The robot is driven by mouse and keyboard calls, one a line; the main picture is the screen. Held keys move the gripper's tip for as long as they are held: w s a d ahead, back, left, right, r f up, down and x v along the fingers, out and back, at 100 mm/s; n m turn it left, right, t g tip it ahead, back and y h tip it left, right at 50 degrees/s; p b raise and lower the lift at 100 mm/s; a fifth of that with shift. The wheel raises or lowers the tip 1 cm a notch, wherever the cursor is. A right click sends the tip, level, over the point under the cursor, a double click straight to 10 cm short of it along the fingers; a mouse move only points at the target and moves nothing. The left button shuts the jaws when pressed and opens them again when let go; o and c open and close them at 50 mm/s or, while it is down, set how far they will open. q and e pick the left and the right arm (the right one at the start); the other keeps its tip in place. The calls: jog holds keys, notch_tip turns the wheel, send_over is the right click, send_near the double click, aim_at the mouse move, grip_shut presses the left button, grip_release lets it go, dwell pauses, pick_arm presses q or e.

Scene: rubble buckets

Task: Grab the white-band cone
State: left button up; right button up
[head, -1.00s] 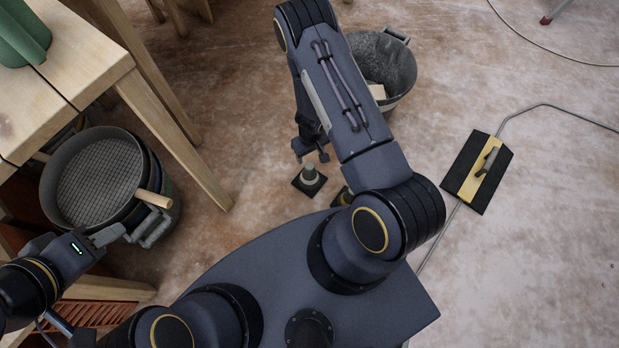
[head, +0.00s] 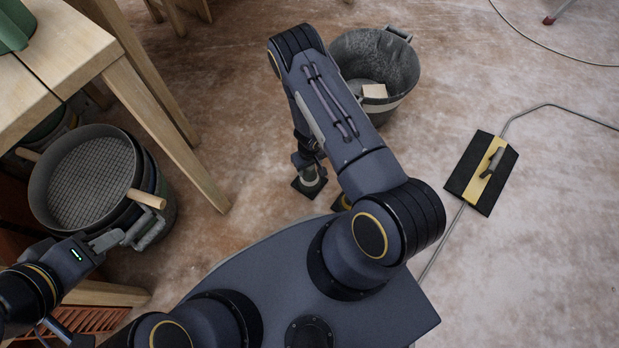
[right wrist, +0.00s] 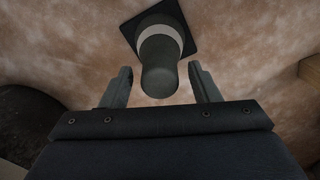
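The white-band cone (head: 311,181) stands on the floor on a dark square base, partly hidden by my right arm. In the right wrist view the cone (right wrist: 160,65) is dark grey with a pale band. Its rounded tip lies between the two spread fingers of my right gripper (right wrist: 160,85), with a gap on each side. In the head view my right gripper (head: 307,160) is just above the cone, mostly hidden by its own arm. My left gripper (head: 112,239) is beside the handle of the sieve-topped bucket at the left; its finger gap is unclear.
A second cone with a yellow band (head: 342,202) is close by, mostly behind my right arm. A dark bucket (head: 398,72) holding a pale block stands beyond. A sieve (head: 95,185) tops the left bucket. A wooden table (head: 60,50) is at upper left; a float (head: 482,172) lies right.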

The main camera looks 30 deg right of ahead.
grip_shut()
jog(key=shift+r, duration=0.1)
